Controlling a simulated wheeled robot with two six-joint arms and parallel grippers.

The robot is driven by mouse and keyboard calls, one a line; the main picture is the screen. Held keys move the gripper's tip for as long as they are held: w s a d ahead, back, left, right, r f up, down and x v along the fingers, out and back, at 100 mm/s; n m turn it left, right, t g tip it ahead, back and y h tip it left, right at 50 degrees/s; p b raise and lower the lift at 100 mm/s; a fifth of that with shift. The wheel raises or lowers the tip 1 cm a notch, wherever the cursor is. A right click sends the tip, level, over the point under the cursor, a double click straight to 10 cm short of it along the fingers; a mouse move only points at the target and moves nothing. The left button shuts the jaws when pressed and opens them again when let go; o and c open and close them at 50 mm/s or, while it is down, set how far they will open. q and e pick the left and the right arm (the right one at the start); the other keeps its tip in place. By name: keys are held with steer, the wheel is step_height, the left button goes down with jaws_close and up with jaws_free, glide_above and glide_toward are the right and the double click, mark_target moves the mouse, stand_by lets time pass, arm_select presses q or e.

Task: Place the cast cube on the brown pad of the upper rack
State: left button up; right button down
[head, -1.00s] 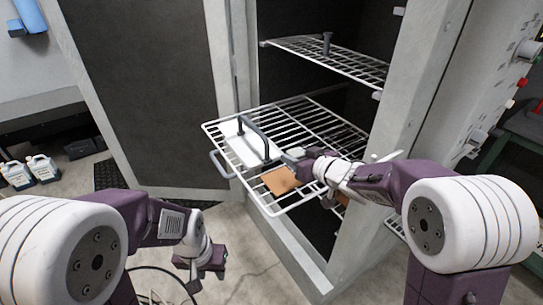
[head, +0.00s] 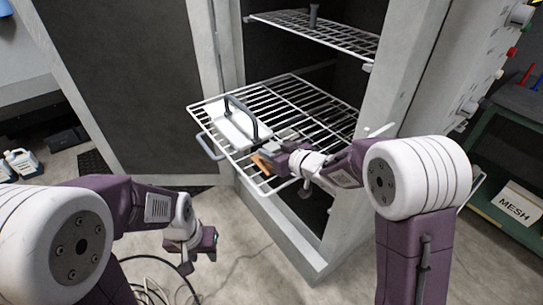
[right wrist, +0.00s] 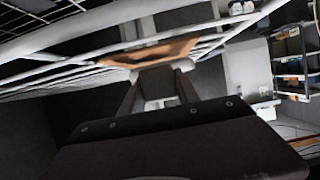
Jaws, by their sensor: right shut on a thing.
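The brown pad (head: 261,163) lies on the pulled-out wire rack (head: 292,92), near its front edge. My right gripper (head: 272,152) is over the pad and hides part of it. In the right wrist view its two fingers are shut on a small grey cube (right wrist: 157,84), the cast cube, with the brown pad (right wrist: 150,51) close beyond it. Whether the cube touches the pad I cannot tell. In the head view the cube is hard to make out.
A white plate with a dark handle (head: 236,129) sits on the rack, left of the pad. A higher wire shelf (head: 318,34) carries a grey peg (head: 314,15). The cabinet's side wall stands right of the rack. A box marked MESH (head: 518,206) is at the far right.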

steer(key=shift+w+f, duration=0.1)
steer(key=shift+f, duration=0.5)
arm_select(q)
steer(key=shift+w+f, duration=0.1)
steer(key=shift+f, duration=0.15)
steer(key=shift+f, duration=0.15)
arm_select(e)
steer(key=shift+f, duration=0.15)
steer(key=c, duration=0.9)
jaws_free()
